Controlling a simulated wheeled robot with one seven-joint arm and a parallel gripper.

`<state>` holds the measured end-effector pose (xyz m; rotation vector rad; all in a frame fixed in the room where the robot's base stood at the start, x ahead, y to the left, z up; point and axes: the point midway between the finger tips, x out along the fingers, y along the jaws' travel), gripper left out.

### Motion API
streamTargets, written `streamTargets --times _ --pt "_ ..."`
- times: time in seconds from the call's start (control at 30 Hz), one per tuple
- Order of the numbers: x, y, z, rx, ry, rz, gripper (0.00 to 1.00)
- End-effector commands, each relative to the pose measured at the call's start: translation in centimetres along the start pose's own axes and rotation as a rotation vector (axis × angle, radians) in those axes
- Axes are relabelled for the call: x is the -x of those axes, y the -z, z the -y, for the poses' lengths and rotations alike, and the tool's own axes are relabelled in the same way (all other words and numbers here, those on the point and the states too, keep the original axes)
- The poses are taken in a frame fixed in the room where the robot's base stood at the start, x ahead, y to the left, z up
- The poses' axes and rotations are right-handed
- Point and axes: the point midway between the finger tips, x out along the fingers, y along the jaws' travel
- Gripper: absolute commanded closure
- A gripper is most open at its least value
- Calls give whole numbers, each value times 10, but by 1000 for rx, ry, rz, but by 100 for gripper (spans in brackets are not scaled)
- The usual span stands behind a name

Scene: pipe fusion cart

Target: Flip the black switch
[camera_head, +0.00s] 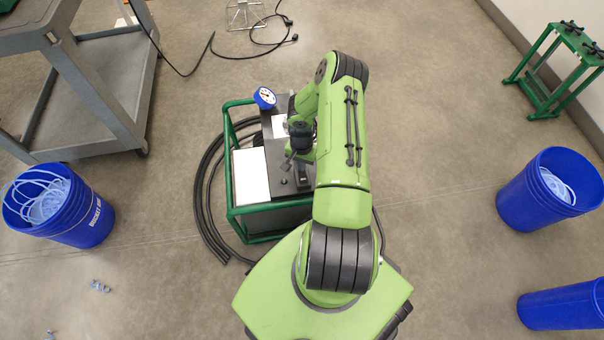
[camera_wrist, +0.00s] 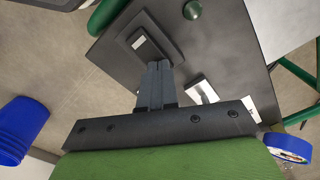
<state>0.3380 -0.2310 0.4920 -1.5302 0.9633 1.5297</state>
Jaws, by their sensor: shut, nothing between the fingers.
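The black switch (camera_wrist: 150,45) sits on a raised dark plate on top of the machine's dark panel, with a pale patch at one end of its rocker. In the head view the switch (camera_head: 302,179) shows small beside my wrist. My gripper (camera_wrist: 158,66) has its two grey fingers together and empty. Its fingertips are at the edge of the switch plate in the wrist view; whether they touch it I cannot tell. In the head view my gripper (camera_head: 287,164) is over the panel, partly hidden by my arm.
A green knob (camera_wrist: 192,10) is on the panel near the switch. A blue gauge (camera_head: 264,97) stands at the machine's back. Green frame tubes (camera_head: 229,185) surround it, with black hose (camera_head: 203,200) at left. Blue buckets (camera_head: 538,195) stand apart on the floor.

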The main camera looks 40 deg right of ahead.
Motion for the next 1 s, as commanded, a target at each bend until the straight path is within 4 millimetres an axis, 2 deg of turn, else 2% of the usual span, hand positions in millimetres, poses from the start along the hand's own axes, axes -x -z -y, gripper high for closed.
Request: streamTargets --times 0.57,1.0 --pt "-7 -1 0 1 -1 1 100" --pt "33 0 0 0 -1 0 100"
